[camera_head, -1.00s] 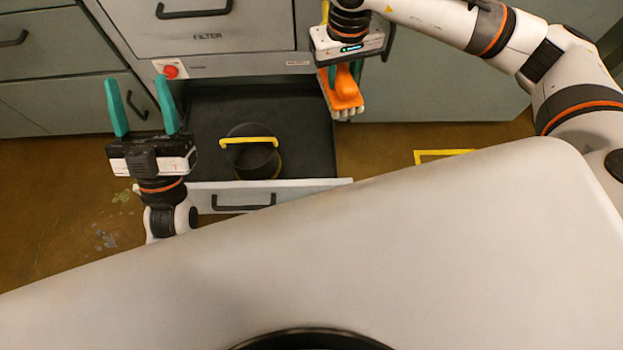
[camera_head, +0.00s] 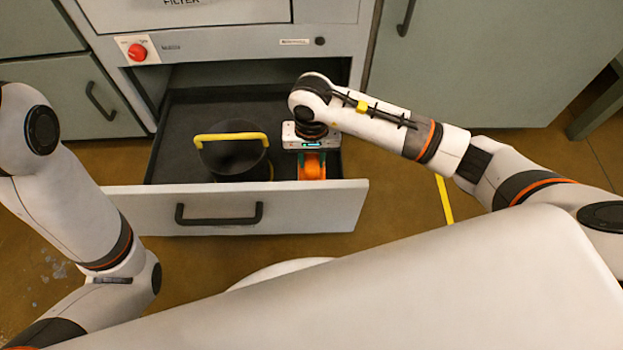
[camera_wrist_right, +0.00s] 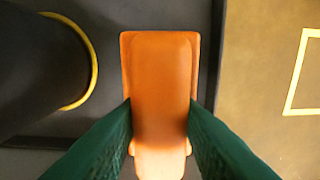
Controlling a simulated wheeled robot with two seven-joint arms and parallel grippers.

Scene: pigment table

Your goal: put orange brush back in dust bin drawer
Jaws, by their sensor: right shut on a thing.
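The orange brush (camera_head: 312,168) is under my right gripper (camera_head: 311,160), over the right part of the open dust bin drawer (camera_head: 300,205). In the right wrist view the brush (camera_wrist_right: 160,80) lies between the green fingers of my right gripper (camera_wrist_right: 160,125), which are shut on its sides. The dark drawer floor is behind it; I cannot tell whether the brush touches that floor. My left arm enters from the left, but its gripper is out of view.
A dark round bin (camera_head: 232,160) with a yellow handle stands in the drawer left of the brush; it shows in the right wrist view (camera_wrist_right: 35,65) too. The drawer's right wall is close to the brush. A red button (camera_head: 137,51) is on the cabinet above.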

